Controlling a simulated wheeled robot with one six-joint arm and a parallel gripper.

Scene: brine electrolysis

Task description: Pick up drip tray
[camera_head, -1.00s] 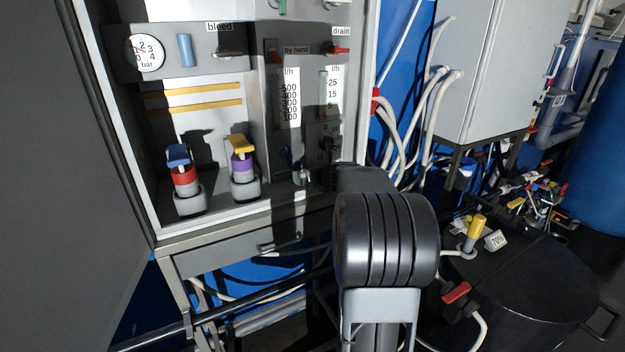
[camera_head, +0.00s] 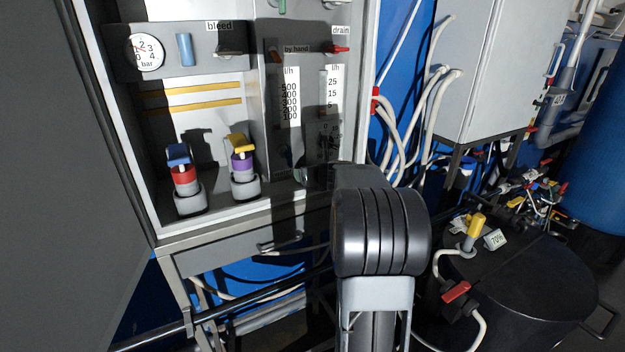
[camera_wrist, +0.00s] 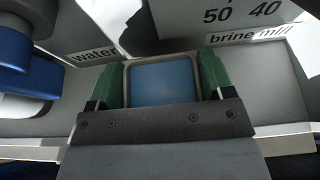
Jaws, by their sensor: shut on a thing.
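The drip tray (camera_wrist: 165,84) shows in the wrist view as a shallow square tray with a pale rim and a blue inside. My gripper (camera_wrist: 162,85) is shut on it, with one green finger against its left side and one against its right. The tray's near edge is hidden behind the gripper body. In the head view my arm covers the gripper and the tray, so neither can be made out there.
Flow scales (camera_head: 290,100) stand behind my arm.

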